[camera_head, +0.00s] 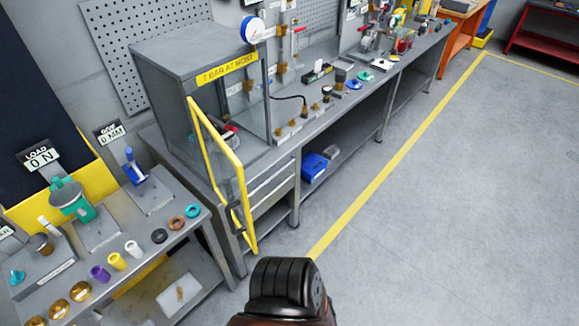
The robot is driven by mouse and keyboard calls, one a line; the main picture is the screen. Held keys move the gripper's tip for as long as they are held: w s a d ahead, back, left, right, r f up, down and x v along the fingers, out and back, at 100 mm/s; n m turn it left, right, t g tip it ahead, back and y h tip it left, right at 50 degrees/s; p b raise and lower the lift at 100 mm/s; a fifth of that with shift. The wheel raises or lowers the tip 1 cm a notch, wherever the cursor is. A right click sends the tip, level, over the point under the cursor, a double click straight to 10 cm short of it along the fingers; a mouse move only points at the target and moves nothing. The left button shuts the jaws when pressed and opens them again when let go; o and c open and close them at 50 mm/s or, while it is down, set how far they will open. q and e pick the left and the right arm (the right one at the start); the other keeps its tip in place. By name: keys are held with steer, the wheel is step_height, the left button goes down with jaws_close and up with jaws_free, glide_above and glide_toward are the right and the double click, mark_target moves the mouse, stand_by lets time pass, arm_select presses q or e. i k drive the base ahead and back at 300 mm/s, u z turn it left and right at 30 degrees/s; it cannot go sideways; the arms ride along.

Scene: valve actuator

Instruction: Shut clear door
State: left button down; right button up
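The clear door (222,168) has a yellow frame and stands open, swung out toward me from the grey test box (190,48). Its lower part overhangs the front of the bench. A dark handle-like part (237,216) shows near its lower end. The box carries a yellow label reading "7 BAR AT MOST" (227,68) over its open front. Inside the box, a small red and white part shows partly behind the door frame. Neither of my grippers can be made out in this view.
A lower table (180,228) with coloured rings, bushings and fixtures stands at left. The long bench (345,107) with fittings and tools runs to the back right. A blue bin (314,167) sits on its lower shelf. The floor (440,220) at right is clear.

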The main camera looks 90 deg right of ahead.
mark_target(219, 183)
steer(key=z, duration=2.05)
